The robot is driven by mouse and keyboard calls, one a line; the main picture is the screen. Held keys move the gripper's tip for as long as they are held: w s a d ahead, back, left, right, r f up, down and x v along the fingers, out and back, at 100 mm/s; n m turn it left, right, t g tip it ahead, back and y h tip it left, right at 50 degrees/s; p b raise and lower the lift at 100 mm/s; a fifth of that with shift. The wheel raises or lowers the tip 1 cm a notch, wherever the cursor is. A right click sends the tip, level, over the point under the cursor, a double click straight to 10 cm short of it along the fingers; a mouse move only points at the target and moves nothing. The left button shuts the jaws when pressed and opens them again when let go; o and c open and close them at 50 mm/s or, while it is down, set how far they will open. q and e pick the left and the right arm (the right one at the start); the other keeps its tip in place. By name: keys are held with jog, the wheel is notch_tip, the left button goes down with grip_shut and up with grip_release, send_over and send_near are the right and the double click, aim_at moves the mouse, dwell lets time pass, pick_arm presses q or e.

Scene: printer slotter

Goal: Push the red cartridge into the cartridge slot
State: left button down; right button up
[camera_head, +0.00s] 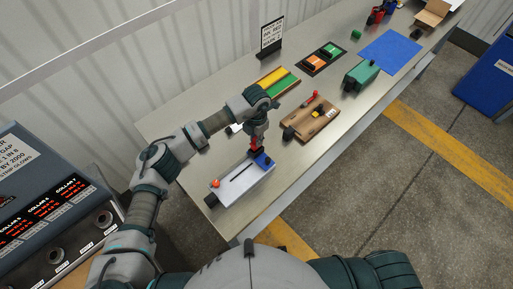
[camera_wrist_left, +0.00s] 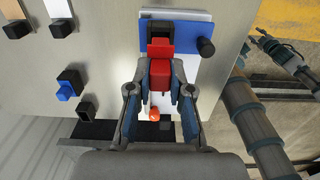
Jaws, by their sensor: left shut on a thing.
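The red cartridge (camera_head: 257,147) is in my left gripper (camera_head: 260,132), at the blue end (camera_head: 264,160) of the white slotter unit (camera_head: 240,184). In the left wrist view, the fingers of my left gripper (camera_wrist_left: 159,92) are shut around the red cartridge (camera_wrist_left: 161,73). Its far end meets a black part (camera_wrist_left: 160,30) on the blue plate (camera_wrist_left: 190,30); how deep it sits cannot be told. An orange-red knob (camera_head: 215,184) stands at the unit's other end. A limb that may be my right arm shows at the right of the wrist view; its jaws are unclear.
A brown board (camera_head: 315,121) with a red lever lies right of the unit. Green and yellow strips (camera_head: 279,81), an orange-green tray (camera_head: 323,58), a green device (camera_head: 362,75) and a blue mat (camera_head: 391,52) lie farther back. A sign (camera_head: 271,36) stands at the wall.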

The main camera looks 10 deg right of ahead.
pick_arm(q)
jog(key=shift+f+b, duration=1.7)
jog(key=shift+f, duration=0.45)
dwell(0.8)
jog(key=c, duration=1)
grip_release()
jog(key=shift+r, duration=0.3)
notch_tip(320, 180, up, 11)
jog(key=shift+w+r, duration=0.1)
jog(key=shift+r, duration=0.1)
